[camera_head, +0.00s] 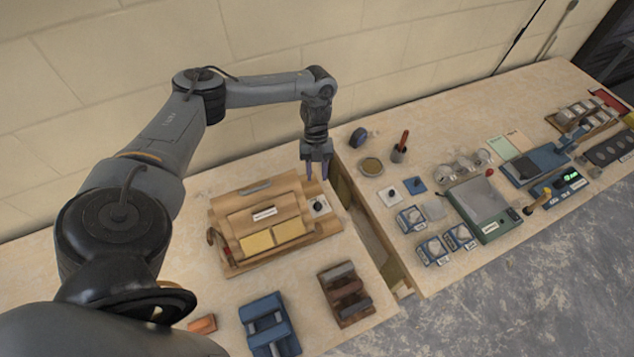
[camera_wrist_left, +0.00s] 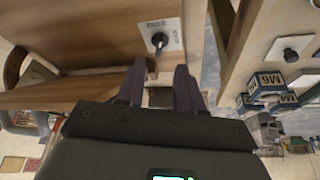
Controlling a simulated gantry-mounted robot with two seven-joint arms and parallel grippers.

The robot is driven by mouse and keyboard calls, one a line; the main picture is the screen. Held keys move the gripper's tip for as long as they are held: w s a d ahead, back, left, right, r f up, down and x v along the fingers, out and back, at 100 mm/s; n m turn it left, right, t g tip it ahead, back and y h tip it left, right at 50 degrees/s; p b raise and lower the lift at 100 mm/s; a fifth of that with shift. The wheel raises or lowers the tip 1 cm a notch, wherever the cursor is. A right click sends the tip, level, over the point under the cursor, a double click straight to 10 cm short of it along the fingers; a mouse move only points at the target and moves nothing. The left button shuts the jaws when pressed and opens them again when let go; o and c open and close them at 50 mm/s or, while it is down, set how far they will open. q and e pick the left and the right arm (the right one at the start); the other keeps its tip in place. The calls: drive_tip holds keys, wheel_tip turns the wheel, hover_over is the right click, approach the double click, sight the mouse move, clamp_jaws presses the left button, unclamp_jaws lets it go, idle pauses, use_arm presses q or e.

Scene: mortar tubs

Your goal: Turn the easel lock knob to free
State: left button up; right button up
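The wooden easel (camera_head: 222,222) lies on the left worktop. At its right end is a pale plate with a small dark lock knob (camera_head: 318,205). In the left wrist view the black knob (camera_wrist_left: 158,41) stands on its white plate (camera_wrist_left: 172,29), just beyond my fingertips; its lettering is too small to read. My left gripper (camera_head: 317,173) is above the knob, fingers pointing down. It is open and empty, with a clear gap between the fingertips (camera_wrist_left: 160,76), and appears apart from the knob. The knob's turned position cannot be read. My right gripper is not in view.
A gap (camera_head: 372,235) separates the two worktops right of the easel. Another dark knob on a white plate (camera_head: 389,194) and blue-white boxes (camera_head: 411,219) stand across it. A blue holder (camera_head: 268,325) and brown holder (camera_head: 345,293) stand in front. The wall is behind.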

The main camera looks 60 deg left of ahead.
use_arm(q)
drive_tip(key=shift+v, duration=0.8)
